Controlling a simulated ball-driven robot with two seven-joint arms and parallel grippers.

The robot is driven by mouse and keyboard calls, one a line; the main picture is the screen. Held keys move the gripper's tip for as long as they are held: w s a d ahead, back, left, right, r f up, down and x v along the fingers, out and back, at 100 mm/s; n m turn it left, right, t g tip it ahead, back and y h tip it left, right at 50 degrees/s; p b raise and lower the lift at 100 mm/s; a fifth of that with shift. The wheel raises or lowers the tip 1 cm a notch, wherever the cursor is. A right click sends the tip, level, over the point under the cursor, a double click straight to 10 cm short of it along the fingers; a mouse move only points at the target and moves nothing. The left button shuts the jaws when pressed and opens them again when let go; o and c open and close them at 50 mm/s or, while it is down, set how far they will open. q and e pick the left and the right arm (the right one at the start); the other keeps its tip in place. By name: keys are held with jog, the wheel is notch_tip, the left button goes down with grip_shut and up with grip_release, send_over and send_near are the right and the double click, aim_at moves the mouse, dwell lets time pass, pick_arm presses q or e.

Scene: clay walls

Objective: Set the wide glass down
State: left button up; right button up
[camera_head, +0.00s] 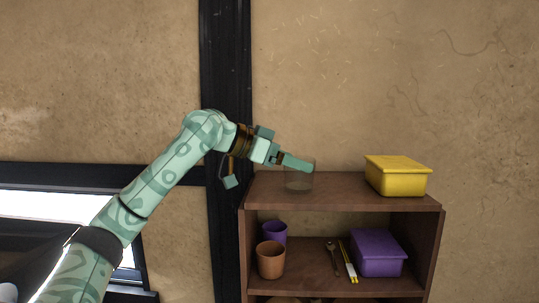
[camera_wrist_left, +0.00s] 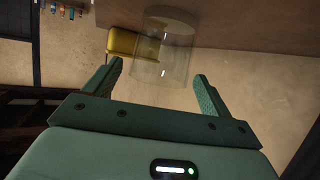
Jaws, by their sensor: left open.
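The wide glass (camera_head: 299,182) is clear and stands upright on the top board of the brown shelf (camera_head: 340,190), near its left end. My left gripper (camera_head: 300,163) reaches in from the left at the height of the glass's rim. In the left wrist view the glass (camera_wrist_left: 163,50) shows beyond and between the fingertips of my left gripper (camera_wrist_left: 158,70). The two fingers are spread apart, with a gap on each side of the glass. My right gripper is in neither view.
A yellow lidded box (camera_head: 397,176) stands at the right of the top board. Below are a purple cup (camera_head: 274,231), an orange cup (camera_head: 270,260), cutlery (camera_head: 347,262) and a purple box (camera_head: 377,254). Between glass and yellow box the top board is clear.

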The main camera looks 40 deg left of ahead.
pick_arm(q)
jog(key=b+v, duration=0.2)
jog(key=v, duration=0.8)
jog(key=shift+s, duration=0.1)
